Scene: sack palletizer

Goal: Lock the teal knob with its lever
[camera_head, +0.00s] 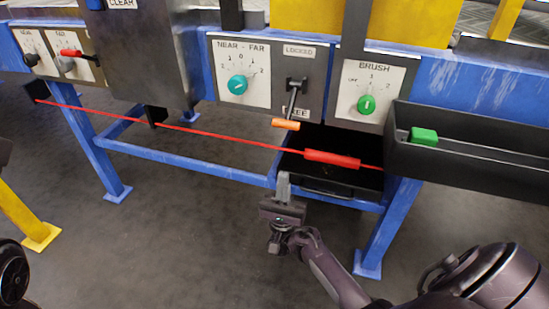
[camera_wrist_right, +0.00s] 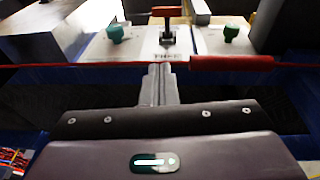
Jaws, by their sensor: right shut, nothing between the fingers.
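The teal knob (camera_head: 238,85) sits on a white dial plate marked NEAR - FAR; it also shows in the right wrist view (camera_wrist_right: 118,33). The lever (camera_head: 291,103) is right of it, on a grey plate with a LOCKED label above and a FREE label below. Its orange handle (camera_head: 286,125) hangs at the FREE end in the head view and also shows in the wrist view (camera_wrist_right: 167,11). My right gripper (camera_head: 283,178) is shut and empty, below the lever and apart from it. Its closed fingers also show in the wrist view (camera_wrist_right: 158,84). My left gripper is out of view.
A red cord (camera_head: 220,137) with a thick red sleeve (camera_head: 332,158) runs across below the panel. A black tray (camera_head: 345,182) sits beneath it. A green BRUSH knob (camera_head: 366,104) and a dark trough (camera_head: 470,165) holding a green block (camera_head: 423,136) are to the right.

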